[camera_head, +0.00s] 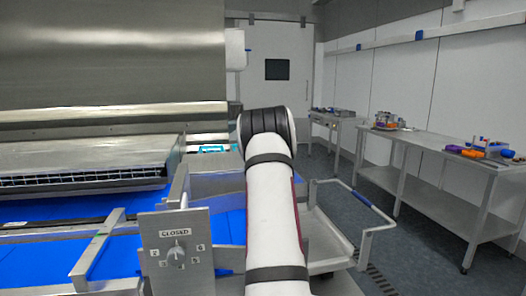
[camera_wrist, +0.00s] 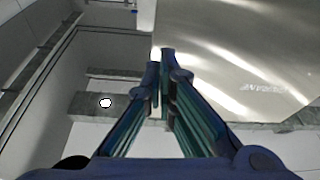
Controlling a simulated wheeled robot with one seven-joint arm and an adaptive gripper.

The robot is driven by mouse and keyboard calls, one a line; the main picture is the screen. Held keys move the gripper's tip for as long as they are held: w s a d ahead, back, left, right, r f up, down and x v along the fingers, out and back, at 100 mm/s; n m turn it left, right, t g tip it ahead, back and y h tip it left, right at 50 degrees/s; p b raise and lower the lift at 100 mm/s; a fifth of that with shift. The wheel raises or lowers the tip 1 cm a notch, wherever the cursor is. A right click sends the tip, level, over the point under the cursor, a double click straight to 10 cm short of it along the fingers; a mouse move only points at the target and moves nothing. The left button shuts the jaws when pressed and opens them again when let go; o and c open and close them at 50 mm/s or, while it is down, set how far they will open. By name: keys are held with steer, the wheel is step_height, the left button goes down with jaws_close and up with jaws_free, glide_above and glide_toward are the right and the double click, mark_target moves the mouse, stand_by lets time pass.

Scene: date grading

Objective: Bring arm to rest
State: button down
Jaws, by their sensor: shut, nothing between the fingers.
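My gripper (camera_wrist: 161,55) shows in the wrist view, its two dark blue-green fingers drawn together at the tips with nothing between them. In the head view my white arm with black bands rises from the bottom centre and bends away at a dark ribbed joint. The gripper itself is hidden in the head view. In the wrist view a large shiny metal panel (camera_wrist: 235,50) fills the right behind the fingers. I cannot tell how far it is from them.
A steel machine hood (camera_head: 110,50) stands at the left above a blue belt (camera_head: 120,262). A metal plate marked CLOSED (camera_head: 180,262) with a knob is at lower left. A cart with a blue handle (camera_head: 372,203) stands right of my arm. Steel tables (camera_head: 430,145) line the right wall; open floor lies between.

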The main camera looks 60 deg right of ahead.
steer(key=v, duration=0.8)
steer(key=shift+a+r, duration=0.2)
steer(key=shift+r, duration=0.15)
steer(key=shift+w, duration=0.15)
